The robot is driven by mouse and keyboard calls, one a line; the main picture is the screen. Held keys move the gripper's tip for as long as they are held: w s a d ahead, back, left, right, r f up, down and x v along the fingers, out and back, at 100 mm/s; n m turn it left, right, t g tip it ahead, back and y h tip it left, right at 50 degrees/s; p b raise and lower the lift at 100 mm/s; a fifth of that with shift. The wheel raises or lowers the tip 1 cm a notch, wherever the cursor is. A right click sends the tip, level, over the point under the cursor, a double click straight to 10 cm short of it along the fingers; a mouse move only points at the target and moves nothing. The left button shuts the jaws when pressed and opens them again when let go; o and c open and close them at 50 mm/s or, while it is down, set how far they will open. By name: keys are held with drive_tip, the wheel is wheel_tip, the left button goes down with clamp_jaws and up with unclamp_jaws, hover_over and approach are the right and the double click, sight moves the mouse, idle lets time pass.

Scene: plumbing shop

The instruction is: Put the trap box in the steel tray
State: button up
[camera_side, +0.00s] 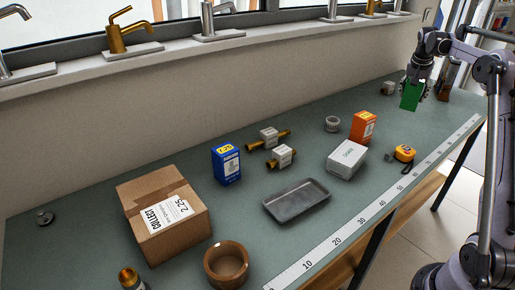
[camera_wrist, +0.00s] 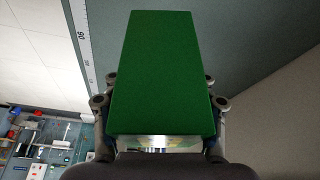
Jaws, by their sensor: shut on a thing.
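A green box (camera_side: 410,96) is in my gripper (camera_side: 417,82) near the far right end of the bench. It fills the middle of the wrist view (camera_wrist: 160,75), with the finger pads (camera_wrist: 160,104) on either side of it. No name on it can be read, so I cannot tell whether it is the trap box. How high it is above the bench is hard to tell. The grey steel tray (camera_side: 297,201) lies flat and empty at the middle front of the bench, well to the left of my gripper.
Around the tray stand a white box (camera_side: 347,159), an orange box (camera_side: 363,127), a blue box (camera_side: 226,164), brass valves (camera_side: 282,157), a tape measure (camera_side: 404,153), a large carton (camera_side: 163,213) and a brown bowl (camera_side: 226,265). A ruler strip (camera_side: 340,236) runs along the front edge.

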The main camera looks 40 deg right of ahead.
drive_tip(key=w+a+r+n+t+y, duration=0.2)
drive_tip(key=a+n, duration=0.8)
drive_tip(key=a, duration=2.3)
drive_tip(key=n+t+y, duration=0.1)
drive_tip(key=n+y, duration=0.1)
drive_tip(key=n, duration=0.3)
approach(288, 194)
drive_tip(key=shift+w+r, duration=0.1)
drive_tip(key=shift+w, duration=0.65)
drive_tip(key=shift+f, duration=2)
drive_tip(key=o, duration=1.3)
drive_tip(key=shift+f, duration=0.1)
drive_tip(key=shift+o, duration=0.2)
